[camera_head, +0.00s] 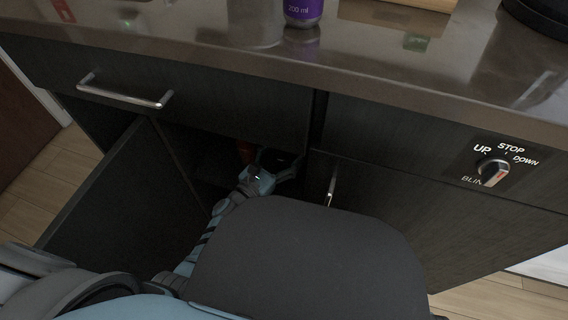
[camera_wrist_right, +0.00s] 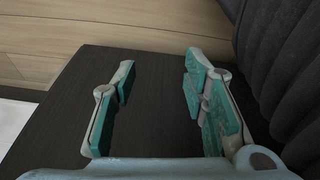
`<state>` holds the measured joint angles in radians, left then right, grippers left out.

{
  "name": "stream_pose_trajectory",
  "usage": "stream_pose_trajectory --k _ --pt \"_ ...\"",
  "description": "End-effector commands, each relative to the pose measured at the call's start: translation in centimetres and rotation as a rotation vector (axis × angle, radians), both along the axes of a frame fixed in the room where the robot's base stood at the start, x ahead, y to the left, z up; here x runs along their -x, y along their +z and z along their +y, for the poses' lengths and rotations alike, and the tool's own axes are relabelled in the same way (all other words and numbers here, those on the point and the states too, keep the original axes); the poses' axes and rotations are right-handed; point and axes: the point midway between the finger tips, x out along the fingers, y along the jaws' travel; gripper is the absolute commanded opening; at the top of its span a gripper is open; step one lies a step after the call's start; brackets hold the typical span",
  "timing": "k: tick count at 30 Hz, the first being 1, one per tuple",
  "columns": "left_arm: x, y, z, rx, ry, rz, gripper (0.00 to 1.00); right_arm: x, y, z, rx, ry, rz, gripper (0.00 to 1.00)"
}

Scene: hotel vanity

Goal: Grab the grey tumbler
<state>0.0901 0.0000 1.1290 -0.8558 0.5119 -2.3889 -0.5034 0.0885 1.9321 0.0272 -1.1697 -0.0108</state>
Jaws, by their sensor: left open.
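My left gripper (camera_head: 279,162) is open at the mouth of the lower cabinet, under the drawer. A dark rounded shape shows at its fingers. I cannot tell whether it is the grey tumbler or part of the gripper. No grey tumbler can be made out for certain; a faint grey upright shape on the counter may be only a reflection. My right gripper (camera_wrist_right: 160,62) is open and empty in the right wrist view, its fingers wide apart over a dark panel.
The cabinet door (camera_head: 105,200) stands open on the left. The drawer (camera_head: 200,85) above is shut. A purple bottle (camera_head: 303,10) stands on the glossy counter (camera_head: 400,65). A blind switch (camera_head: 492,170) is on the right front panel. My dark body covers the lower middle.

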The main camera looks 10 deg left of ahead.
Motion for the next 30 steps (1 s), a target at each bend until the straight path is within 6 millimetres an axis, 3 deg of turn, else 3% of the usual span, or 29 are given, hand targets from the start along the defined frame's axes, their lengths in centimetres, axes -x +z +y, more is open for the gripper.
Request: stream_pose_trajectory --k 7,18,27,30 --pt "-0.5 0.0 -0.2 0.001 0.0 0.001 0.72 0.1 0.4 0.0 0.001 0.003 0.004 0.4" --pt "-0.5 -0.1 -0.2 0.001 0.0 0.001 0.14 0.1 0.3 0.0 0.001 0.003 0.004 0.4" --pt "-0.5 0.2 -0.2 0.001 0.0 0.001 0.14 0.0 0.5 0.0 0.0 0.002 -0.002 0.4" --pt "-0.5 0.8 -0.2 0.0 0.0 0.0 0.14 0.0 -0.8 -0.1 -0.002 -0.008 0.0 0.4"
